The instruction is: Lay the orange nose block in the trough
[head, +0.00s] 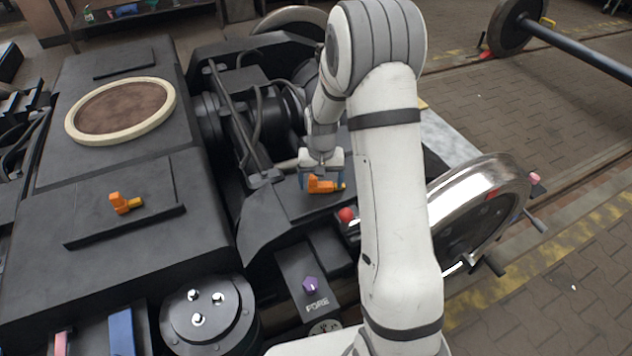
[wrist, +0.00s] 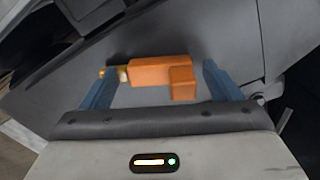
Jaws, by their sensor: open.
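An orange block with a short brass-coloured end (head: 326,186) lies on a dark sloping plate under my gripper (head: 320,178). In the wrist view this block (wrist: 150,72) lies crosswise between the two blue fingers of my gripper (wrist: 160,66). The fingers are apart, with a visible gap between the block and the right finger. The brass end is close to the left finger. A second, similar orange block (head: 120,203) sits on a raised plate on the left of the bogie frame. I cannot tell which part is the trough.
A dark box marked FORE with a purple knob (head: 311,284) stands below my gripper. A red ball-shaped knob (head: 346,215) is near the block, to its lower right. A shiny wheel (head: 478,215) stands at right. Bars and hoses (head: 240,110) are at the upper left of my gripper.

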